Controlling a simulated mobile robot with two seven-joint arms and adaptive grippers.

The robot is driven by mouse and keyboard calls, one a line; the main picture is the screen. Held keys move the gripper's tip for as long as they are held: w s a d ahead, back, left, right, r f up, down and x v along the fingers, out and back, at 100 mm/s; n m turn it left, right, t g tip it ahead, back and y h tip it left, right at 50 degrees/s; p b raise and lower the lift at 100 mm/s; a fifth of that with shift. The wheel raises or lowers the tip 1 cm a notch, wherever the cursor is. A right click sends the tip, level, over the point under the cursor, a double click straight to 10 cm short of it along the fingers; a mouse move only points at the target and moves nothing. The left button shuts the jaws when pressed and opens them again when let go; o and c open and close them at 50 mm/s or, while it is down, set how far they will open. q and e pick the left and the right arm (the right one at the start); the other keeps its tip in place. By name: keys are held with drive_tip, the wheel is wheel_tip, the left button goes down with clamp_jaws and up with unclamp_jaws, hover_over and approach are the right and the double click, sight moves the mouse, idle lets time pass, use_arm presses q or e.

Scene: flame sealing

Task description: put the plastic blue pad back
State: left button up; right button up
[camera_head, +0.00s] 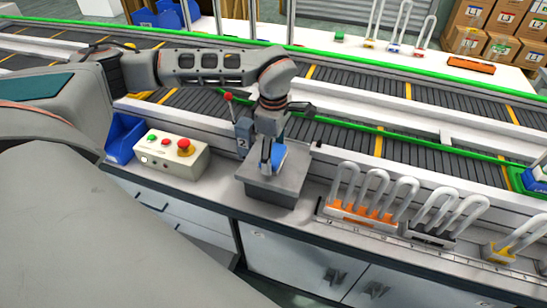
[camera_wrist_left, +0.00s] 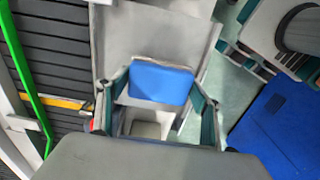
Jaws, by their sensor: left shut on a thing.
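The blue pad (camera_head: 278,157) is at the grey block-shaped station (camera_head: 271,188) on the counter. My left gripper (camera_head: 272,155) points down over this station, shut on the pad. In the left wrist view the blue pad (camera_wrist_left: 160,82) lies between the two fingers of the left gripper (camera_wrist_left: 160,105), with its broad face showing. A pale, box-like opening shows just beyond the pad's lower edge there. The gripper partly hides the pad in the head view, and I cannot tell whether the pad touches the station. My right gripper is not in view.
A control box (camera_head: 172,156) with a red button stands left of the station, beside a blue bin (camera_head: 124,138). A post marked 2 (camera_head: 243,138) with a red-tipped lever stands close behind. Orange-based looped tubes (camera_head: 361,214) stand to the right. The conveyor (camera_head: 345,140) runs behind.

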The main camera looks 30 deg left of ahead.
sight(274, 153)
use_arm(q)
drive_tip(key=shift+f, duration=0.9)
drive_tip(key=shift+f, duration=0.2)
drive_tip(key=o, duration=1.1)
drive_tip(key=shift+c, duration=0.2)
wheel_tip(274, 153, up, 12)
drive_tip(key=shift+r, duration=0.2)
